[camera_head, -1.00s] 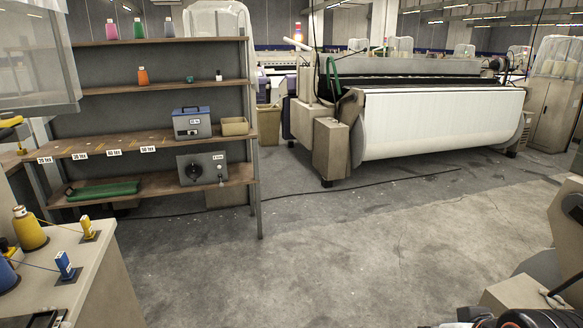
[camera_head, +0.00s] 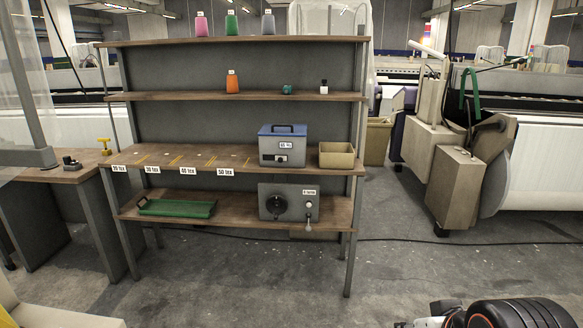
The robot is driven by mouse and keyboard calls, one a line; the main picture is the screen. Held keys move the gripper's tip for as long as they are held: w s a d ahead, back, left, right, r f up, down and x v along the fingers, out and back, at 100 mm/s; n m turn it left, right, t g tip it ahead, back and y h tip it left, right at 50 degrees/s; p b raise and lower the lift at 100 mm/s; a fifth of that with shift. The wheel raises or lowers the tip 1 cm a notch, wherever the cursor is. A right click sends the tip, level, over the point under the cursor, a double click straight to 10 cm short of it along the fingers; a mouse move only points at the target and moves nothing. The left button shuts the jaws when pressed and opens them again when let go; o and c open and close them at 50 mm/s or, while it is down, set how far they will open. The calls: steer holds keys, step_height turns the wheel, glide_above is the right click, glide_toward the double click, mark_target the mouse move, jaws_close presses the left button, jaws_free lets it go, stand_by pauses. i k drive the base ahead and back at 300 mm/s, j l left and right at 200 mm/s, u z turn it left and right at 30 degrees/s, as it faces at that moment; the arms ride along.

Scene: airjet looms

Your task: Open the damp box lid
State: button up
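A grey box with a blue lid (camera_head: 283,130), which I take to be the damp box (camera_head: 283,150), stands on the middle board of the shelf unit. Its lid is down and has a dark handle on top. A small white label and a dark latch-like part show on its front. Dark rounded parts at the bottom right seem to be mine. I cannot make out my gripper's fingers in this view, and nothing of mine touches the box.
An open tan bin (camera_head: 337,156) stands right of the box. A grey unit with a black dial (camera_head: 289,204) and a green tray (camera_head: 176,207) are on the lower shelf (camera_head: 235,207). Thread cones stand above. A table is at left and a loom at right. The floor in front (camera_head: 250,290) is clear.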

mark_target(268, 129)
steer(key=i+u, duration=0.2)
steer(key=i, duration=0.2)
steer(key=i+l+u, duration=0.2)
steer(key=i, duration=0.8)
